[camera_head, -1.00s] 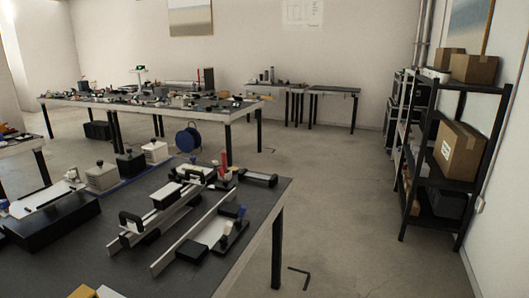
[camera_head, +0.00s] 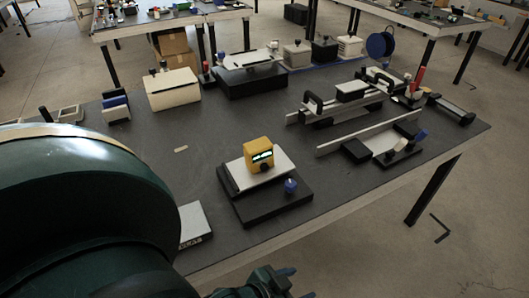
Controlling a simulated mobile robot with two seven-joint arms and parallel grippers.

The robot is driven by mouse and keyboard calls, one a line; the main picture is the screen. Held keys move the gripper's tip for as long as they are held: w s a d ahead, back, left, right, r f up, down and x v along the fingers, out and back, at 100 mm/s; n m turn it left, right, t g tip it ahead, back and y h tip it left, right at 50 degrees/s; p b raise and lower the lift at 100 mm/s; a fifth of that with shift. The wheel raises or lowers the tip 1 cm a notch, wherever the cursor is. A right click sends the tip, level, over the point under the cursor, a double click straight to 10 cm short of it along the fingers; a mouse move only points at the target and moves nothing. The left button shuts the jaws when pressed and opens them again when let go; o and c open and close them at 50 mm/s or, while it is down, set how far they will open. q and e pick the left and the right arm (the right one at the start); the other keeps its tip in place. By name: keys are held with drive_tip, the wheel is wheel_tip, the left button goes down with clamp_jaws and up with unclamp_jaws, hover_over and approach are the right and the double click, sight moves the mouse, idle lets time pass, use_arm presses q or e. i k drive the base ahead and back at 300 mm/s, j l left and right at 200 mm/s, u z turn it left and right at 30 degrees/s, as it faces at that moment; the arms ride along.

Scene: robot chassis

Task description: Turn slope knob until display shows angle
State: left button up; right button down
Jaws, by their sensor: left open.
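A yellow box with a small lit green display (camera_head: 262,156) sits on a pale tilted plate (camera_head: 281,163) near the middle of the table. The digits are too small to read. The plate rests on a black base (camera_head: 268,203). A blue knob (camera_head: 291,186) stands at the base's front right corner; I take it for the slope knob. My left gripper (camera_head: 296,283) is at the bottom edge, below and in front of the base. It is open, empty and apart from the knob. My right gripper is not in view.
My green arm fills the lower left and hides part of the table (camera_head: 205,130). A flat plate marked FLAT (camera_head: 192,224) lies left of the base. Rails with black handles (camera_head: 312,104) stand at the back right. A white box (camera_head: 172,89) stands behind.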

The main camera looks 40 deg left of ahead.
sight(290, 185)
drive_tip(key=k+l+u, duration=0.15)
drive_tip(key=u, duration=0.25)
drive_tip(key=k+l+u, duration=0.1)
drive_tip(key=k+u, duration=0.15)
drive_tip(key=u, duration=0.2)
drive_tip(key=k+u, duration=0.2)
drive_tip(key=u, duration=0.2)
